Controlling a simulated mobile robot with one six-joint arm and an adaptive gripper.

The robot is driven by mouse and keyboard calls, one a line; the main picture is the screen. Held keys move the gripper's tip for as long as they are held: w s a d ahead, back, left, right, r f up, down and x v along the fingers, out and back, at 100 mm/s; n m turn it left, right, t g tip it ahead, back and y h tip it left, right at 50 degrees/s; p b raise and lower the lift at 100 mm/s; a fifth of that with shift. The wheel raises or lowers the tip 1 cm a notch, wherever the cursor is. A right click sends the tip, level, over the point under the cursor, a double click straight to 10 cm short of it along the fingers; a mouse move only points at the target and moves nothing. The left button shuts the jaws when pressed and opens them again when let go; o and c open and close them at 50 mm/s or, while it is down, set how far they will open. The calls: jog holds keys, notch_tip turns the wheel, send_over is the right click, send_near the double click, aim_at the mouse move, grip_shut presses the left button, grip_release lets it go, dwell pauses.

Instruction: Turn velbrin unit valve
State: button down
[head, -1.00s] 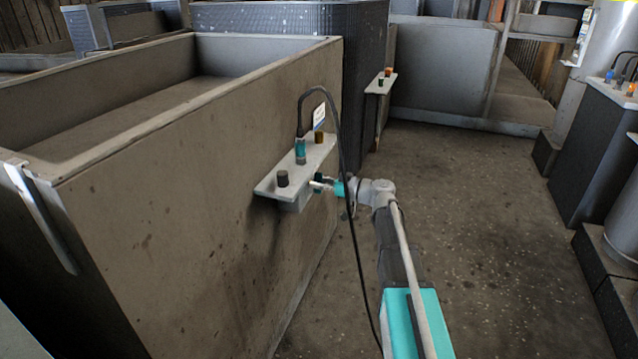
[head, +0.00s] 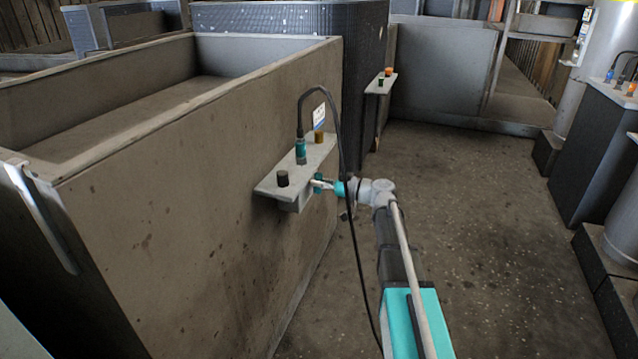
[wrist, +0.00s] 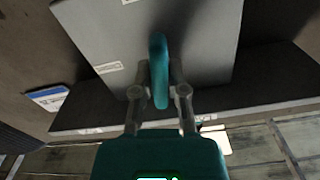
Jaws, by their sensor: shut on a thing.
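The velbrin unit valve shows in the wrist view as a long teal handle (wrist: 158,48) in front of a flat grey plate (wrist: 205,45). My gripper (wrist: 160,92) has one finger on each side of this handle and is shut on it. In the head view my gripper (head: 321,184) is at the right side of the grey bracket box (head: 293,201) on the big tank's wall. The handle is small there and partly covered by my fingers.
The bracket's top carries a dark knob (head: 282,178), a teal plug (head: 300,151) and a brown knob (head: 319,137). A black cable (head: 346,200) loops from the plug down close beside my wrist. The floor (head: 480,220) to the right is open.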

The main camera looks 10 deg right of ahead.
jog(key=m, duration=0.3)
jog(key=shift+m, duration=0.4)
jog(key=m, duration=0.4)
jog(key=shift+w, duration=0.1)
jog(key=m, duration=0.4)
jog(key=shift+f, duration=0.1)
jog(key=shift+d+m, duration=0.1)
jog(key=shift+m, duration=1.8)
jog(key=c, duration=0.7)
grip_release()
jog(key=shift+o, duration=0.2)
